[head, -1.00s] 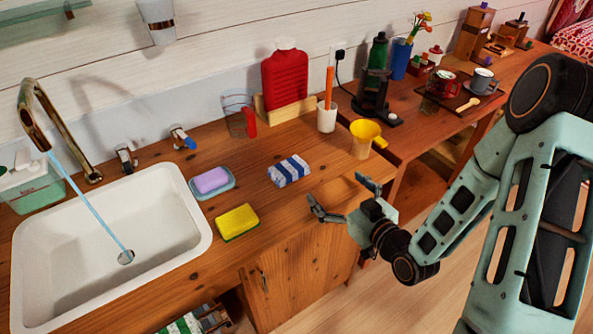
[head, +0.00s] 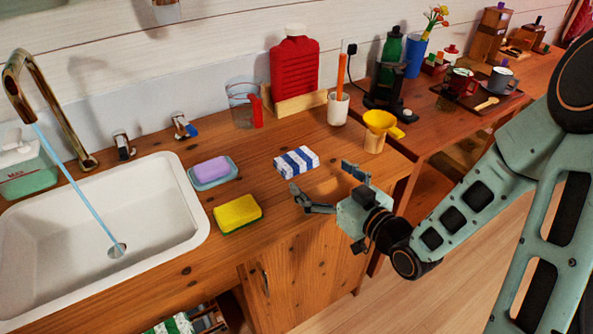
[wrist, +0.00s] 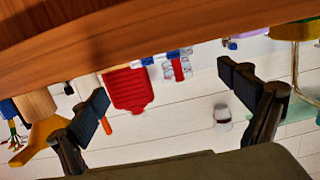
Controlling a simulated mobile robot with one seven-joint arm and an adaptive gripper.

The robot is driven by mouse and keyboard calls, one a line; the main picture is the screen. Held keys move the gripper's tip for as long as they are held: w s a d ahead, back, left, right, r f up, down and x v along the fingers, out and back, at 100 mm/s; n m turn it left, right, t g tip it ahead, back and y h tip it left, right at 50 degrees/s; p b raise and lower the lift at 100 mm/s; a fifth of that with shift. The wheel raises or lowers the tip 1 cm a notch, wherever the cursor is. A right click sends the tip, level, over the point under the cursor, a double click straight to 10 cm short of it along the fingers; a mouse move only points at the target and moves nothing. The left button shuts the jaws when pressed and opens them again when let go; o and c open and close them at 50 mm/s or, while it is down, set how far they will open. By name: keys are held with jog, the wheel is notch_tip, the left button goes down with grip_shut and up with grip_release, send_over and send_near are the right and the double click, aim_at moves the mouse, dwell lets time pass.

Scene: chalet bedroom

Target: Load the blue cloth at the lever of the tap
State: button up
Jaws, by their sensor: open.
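The blue-and-white striped cloth (head: 296,161) lies folded on the wooden counter. In the wrist view, which appears upside down, a blue-and-white strip of it (wrist: 172,54) shows at the counter edge. The brass tap (head: 52,98) runs a stream of water into the white sink. Behind the sink stand two levers, one with a blue tip (head: 184,127) and one dark and metallic (head: 122,145). My gripper (head: 326,184) is open and empty at the counter's front edge, in front of the cloth and apart from it. Its two fingers (wrist: 167,88) stand wide apart in the wrist view.
A purple soap (head: 211,168) on a dish and a yellow sponge (head: 237,213) lie between the sink (head: 190,245) and cloth. Bare counter surrounds the cloth.

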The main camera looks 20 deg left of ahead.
aim_at(304, 166)
jog(key=b, duration=0.2)
jog(key=shift+a+f+b, duration=0.25)
jog(key=shift+f+b, duration=0.05)
jog(key=shift+f, duration=0.05)
jog(key=x, duration=0.2)
jog(key=shift+w+a+r, duration=0.15)
jog(key=shift+w+a, duration=0.1)
jog(key=shift+w, duration=0.05)
jog(key=shift+f+x, duration=0.2)
jog(key=shift+x, duration=1.15)
jog(key=shift+f+x, duration=0.15)
jog(key=shift+x, duration=1.15)
jog(key=shift+s, duration=0.1)
jog(key=shift+c, duration=0.5)
jog(key=c, duration=1.1)
jog(key=shift+r, duration=0.15)
